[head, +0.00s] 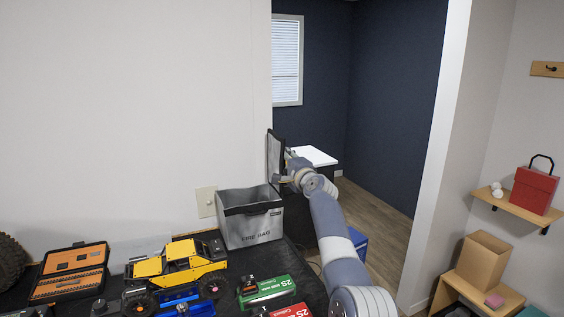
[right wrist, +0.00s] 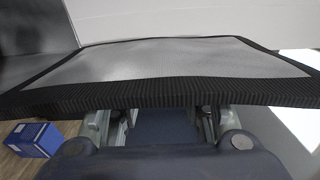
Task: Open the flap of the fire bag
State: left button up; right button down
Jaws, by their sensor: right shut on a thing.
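The grey fire bag (head: 262,231) with black trim stands on the dark bench against the wall, its top open. Its flap (head: 275,152) stands about upright at the bag's right side. My right gripper (head: 284,170) is shut on the flap, reaching it from the right. In the right wrist view the flap (right wrist: 170,62) spans the picture as a grey panel with a black ribbed edge. That edge crosses in front of my right gripper (right wrist: 153,115) and hides its fingertips. My left gripper is not in view.
A yellow crawler (head: 176,264), an orange tool case (head: 72,272), and green (head: 266,290) and red battery packs crowd the bench left of and in front of the bag. A blue box (head: 358,242) is beyond my right arm; it also shows in the right wrist view (right wrist: 34,139).

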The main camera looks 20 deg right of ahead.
jog(key=c, duration=1.1)
grip_release()
jog(key=shift+a+f, duration=0.1)
jog(key=shift+f, duration=0.35)
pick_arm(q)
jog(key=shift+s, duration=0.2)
pick_arm(e)
jog(key=shift+w, duration=0.1)
jog(key=shift+r, duration=0.1)
jog(key=shift+s+d+f, duration=0.15)
jog(key=shift+s, duration=2.9)
jog(key=shift+s+d+f, duration=0.1)
jog(key=shift+s, duration=3.05)
